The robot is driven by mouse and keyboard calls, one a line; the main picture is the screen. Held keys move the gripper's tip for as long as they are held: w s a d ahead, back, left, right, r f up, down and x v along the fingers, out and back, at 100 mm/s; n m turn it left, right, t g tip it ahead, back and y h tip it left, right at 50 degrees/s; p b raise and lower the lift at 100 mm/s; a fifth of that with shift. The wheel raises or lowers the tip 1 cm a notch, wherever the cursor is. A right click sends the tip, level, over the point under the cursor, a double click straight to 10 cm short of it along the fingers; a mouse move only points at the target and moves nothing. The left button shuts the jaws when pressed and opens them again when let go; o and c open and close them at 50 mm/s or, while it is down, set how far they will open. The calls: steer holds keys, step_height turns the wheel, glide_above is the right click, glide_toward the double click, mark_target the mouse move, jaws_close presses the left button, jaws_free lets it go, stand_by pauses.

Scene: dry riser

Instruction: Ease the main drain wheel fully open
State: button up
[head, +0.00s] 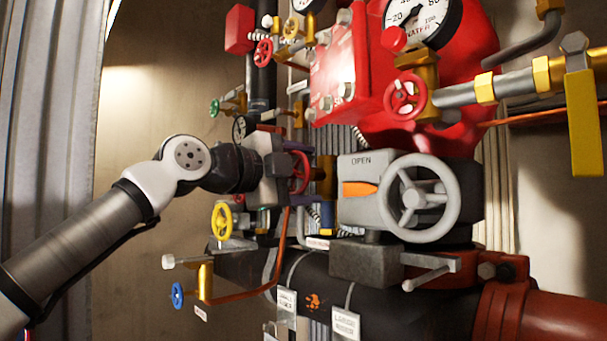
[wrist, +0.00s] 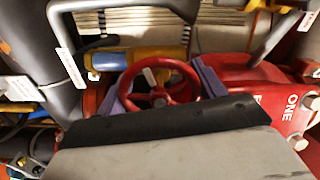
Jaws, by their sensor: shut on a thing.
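A red handwheel (head: 301,172) with spokes sits on a brass valve near the middle of the head view. My gripper (head: 298,166) reaches it from the left and is shut on it. In the wrist view, the red wheel (wrist: 161,86) lies between the two purple fingers of my gripper (wrist: 160,82), one at each side of its rim. Its near edge is hidden behind the dark gripper body. A brass body with a blue part (wrist: 128,59) shows behind the wheel. No readable label names this wheel as the main drain, and its opening cannot be told.
A large grey handwheel (head: 452,200) on a grey box marked OPEN stands close to the right. A red box (head: 338,75) and gauge (head: 422,18) are above. A yellow wheel (head: 222,221), blue wheel (head: 178,293) and copper pipe (head: 250,298) lie below my arm. Left is freer.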

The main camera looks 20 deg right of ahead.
steer(key=shift+r, duration=0.1)
steer(key=o, duration=1)
steer(key=b+v, duration=0.4)
steer(key=v, duration=1)
steer(key=shift+w, duration=0.1)
